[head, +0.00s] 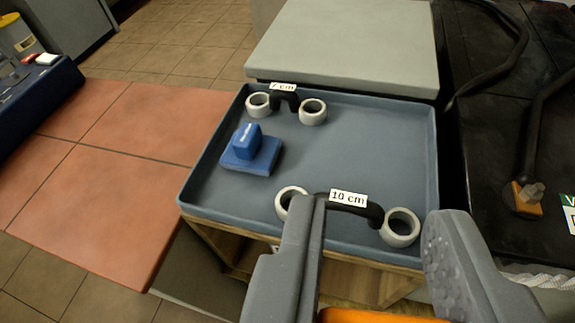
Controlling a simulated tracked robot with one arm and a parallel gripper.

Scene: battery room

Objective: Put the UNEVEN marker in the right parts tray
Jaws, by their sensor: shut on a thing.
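A blue marker (250,150), a flat base with an upright block, stands in the blue-grey parts tray (200,190). A small pale label lies on its top, too small to read. My gripper (375,215) is in front of the tray, its two grey fingers apart in the picture and clear of the blue marker. A black link labelled 10 cm (348,199) shows beyond the fingers; the left finger hides part of its left ring. An orange part (385,316) shows low between the fingers, mostly cut off. I cannot make out what the jaws hold.
A link labelled 7 cm (284,97) lies at the tray's back. A grey slab (345,45) is behind the tray. A dark battery (500,130) with cables and an orange terminal (527,197) is on the right. A dark blue holder (35,100) is far left. Tiled floor is clear between.

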